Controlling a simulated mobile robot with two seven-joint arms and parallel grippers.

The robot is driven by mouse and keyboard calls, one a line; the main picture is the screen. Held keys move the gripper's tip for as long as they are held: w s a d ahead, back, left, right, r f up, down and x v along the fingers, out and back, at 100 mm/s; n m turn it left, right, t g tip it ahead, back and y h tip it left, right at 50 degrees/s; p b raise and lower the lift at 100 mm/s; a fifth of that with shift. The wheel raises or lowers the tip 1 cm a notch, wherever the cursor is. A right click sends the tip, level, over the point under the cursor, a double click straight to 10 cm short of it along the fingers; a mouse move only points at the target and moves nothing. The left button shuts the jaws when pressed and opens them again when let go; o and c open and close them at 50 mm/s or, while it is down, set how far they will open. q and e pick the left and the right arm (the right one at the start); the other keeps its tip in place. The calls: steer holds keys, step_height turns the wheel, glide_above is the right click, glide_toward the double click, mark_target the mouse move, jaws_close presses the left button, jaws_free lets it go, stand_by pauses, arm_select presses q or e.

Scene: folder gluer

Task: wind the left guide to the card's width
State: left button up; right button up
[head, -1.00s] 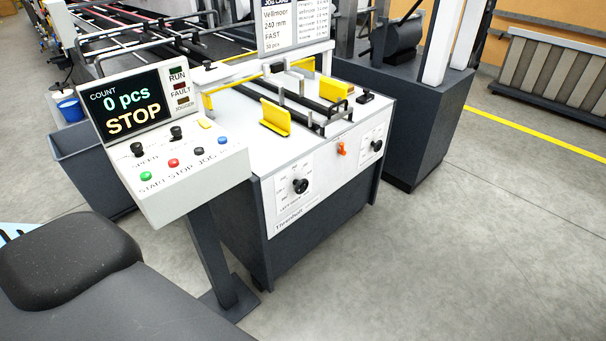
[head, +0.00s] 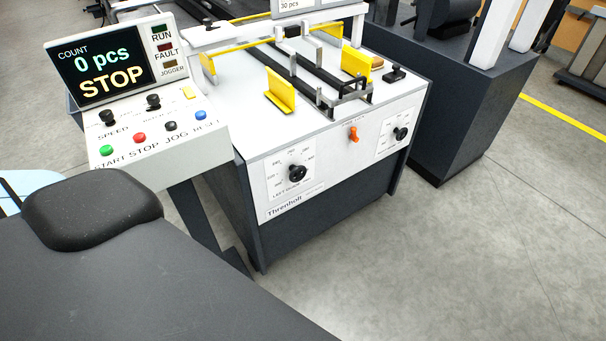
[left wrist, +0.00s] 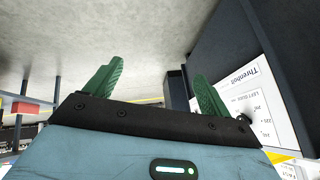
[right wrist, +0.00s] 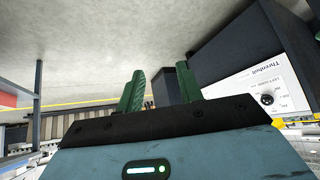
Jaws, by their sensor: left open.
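The left guide knob (head: 297,173) is black, on a scaled dial on the machine's white front panel. The dial's pointer reading is too small to tell. The yellow left guide (head: 281,92) stands upright on the white top, apart from the other yellow guide (head: 356,62). My left gripper (left wrist: 162,72) is open and empty in the left wrist view, with part of the dial panel to its right. My right gripper (right wrist: 160,72) is open and empty, its fingers less far apart; the left guide knob also shows there (right wrist: 267,99). Neither gripper shows in the head view.
A second black knob (head: 401,133) and an orange lever (head: 353,134) are on the same front panel. The control box (head: 165,131), with a screen reading 0 pcs and STOP, stands left of the panel. The floor (head: 450,255) in front of the machine on the right is clear.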

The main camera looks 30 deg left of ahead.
arm_select(q)
steer(key=w+a+f+m+g+y+b, duration=0.1)
steer(key=w+f+m+y+b, duration=0.15)
steer(key=w+f+m, duration=0.35)
steer(key=m+y+b, duration=1.1)
steer(key=y+b, duration=0.3)
steer(key=y, duration=0.1)
glide_toward(299, 176)
steer(key=x, duration=0.3)
steer(key=shift+t, duration=0.3)
steer(key=shift+b+x, duration=0.8)
steer(key=shift+x, duration=3.1)
arm_select(e)
step_height(299, 176, down, 18)
steer(key=s+g, duration=0.1)
steer(key=s, duration=0.1)
steer(key=shift+r, duration=0.2)
arm_select(q)
steer(key=shift+c, duration=0.4)
arm_select(e)
steer(key=shift+a, duration=0.1)
arm_select(q)
steer(key=c, duration=0.9)
